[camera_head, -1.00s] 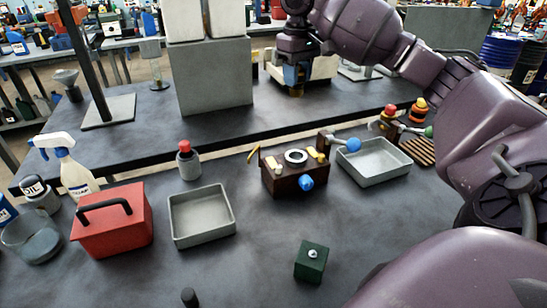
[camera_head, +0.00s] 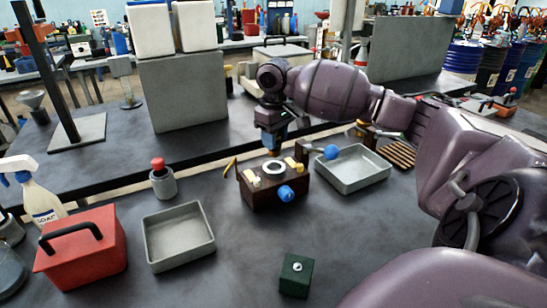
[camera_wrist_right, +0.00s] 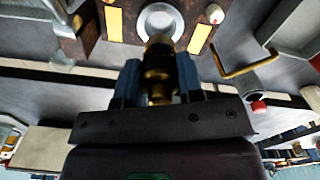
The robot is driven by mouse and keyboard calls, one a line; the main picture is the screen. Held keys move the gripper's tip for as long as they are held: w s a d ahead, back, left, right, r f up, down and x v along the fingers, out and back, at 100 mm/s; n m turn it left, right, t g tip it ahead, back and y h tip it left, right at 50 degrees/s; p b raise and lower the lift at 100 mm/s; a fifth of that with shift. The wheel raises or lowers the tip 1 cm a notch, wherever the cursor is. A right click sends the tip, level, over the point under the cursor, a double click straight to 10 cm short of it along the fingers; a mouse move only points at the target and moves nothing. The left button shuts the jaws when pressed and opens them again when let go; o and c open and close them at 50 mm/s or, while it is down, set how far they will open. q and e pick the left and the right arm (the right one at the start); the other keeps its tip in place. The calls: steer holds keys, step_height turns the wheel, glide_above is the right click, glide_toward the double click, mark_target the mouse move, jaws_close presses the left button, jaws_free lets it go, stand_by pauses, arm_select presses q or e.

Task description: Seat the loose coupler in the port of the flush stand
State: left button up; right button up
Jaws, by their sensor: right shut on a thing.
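The flush stand (camera_head: 262,197) is a dark brown block with a pale ring-shaped port (camera_head: 273,168) on top, yellow strips beside it and a blue knob in front. My right gripper (camera_head: 272,138) is right above and slightly behind the port, pointing down. It is shut on the brass and dark coupler (camera_wrist_right: 158,72), whose tip (camera_head: 271,153) shows below the fingers in the head view. In the right wrist view the coupler's end overlaps the near rim of the port ring (camera_wrist_right: 160,18). The coupler appears just above the port; contact cannot be told. My left gripper is out of view.
A grey tray (camera_head: 180,261) and a red toolbox (camera_head: 80,270) stand left of the stand. Another tray (camera_head: 376,184) with a blue ball-ended handle (camera_head: 331,152) by it is at right. A dark green block (camera_head: 296,283) sits in front. A red-capped bottle (camera_head: 163,183) is behind left.

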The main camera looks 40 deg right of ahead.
mark_target(274, 156)
step_height(274, 156, down, 6)
steer(key=shift+r+b, duration=0.25)
steer(key=shift+b, duration=0.25)
steer(key=shift+f, duration=0.2)
steer(key=shift+r, duration=0.15)
steer(key=o, duration=0.9)
steer(key=shift+o, duration=0.2)
